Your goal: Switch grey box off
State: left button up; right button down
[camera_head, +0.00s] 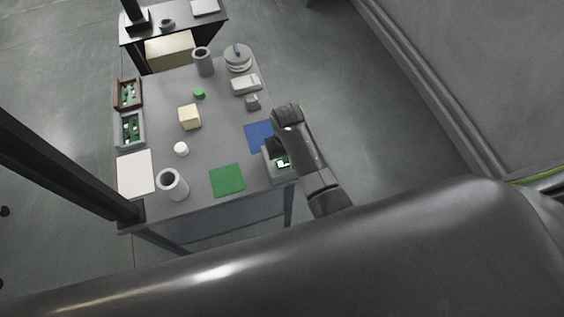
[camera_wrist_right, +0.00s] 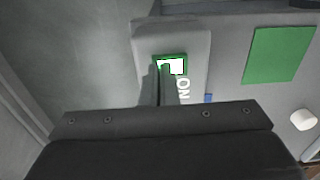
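The grey box (camera_head: 270,172) stands at the right front edge of the table, beside the blue square. It has a switch with a green frame and a white patch (camera_head: 283,163). In the right wrist view the grey box (camera_wrist_right: 195,42) is large, with its green-framed switch (camera_wrist_right: 183,60) and the letters "ON" in white below it. My right gripper (camera_wrist_right: 163,70) has its fingers together, with the tips over the left part of the switch; I cannot tell whether they touch it. In the head view, my right arm partly covers the gripper (camera_head: 277,148). My left gripper is not seen.
The table holds a green square (camera_head: 227,180), a blue square (camera_head: 258,137), a white sheet (camera_head: 136,173), grey cups (camera_head: 173,185), a cream cube (camera_head: 190,117) and a white round piece (camera_head: 181,149). Two small trays (camera_head: 143,128) stand at the left edge. Floor is clear on the right.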

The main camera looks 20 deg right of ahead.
notch_tip(320, 180, up, 3)
jog(key=p, duration=0.2)
jog(key=shift+f+p, duration=0.1)
jog(key=shift+p, duration=0.3)
jog(key=shift+b, duration=0.3)
jog(key=shift+r, duration=2.05)
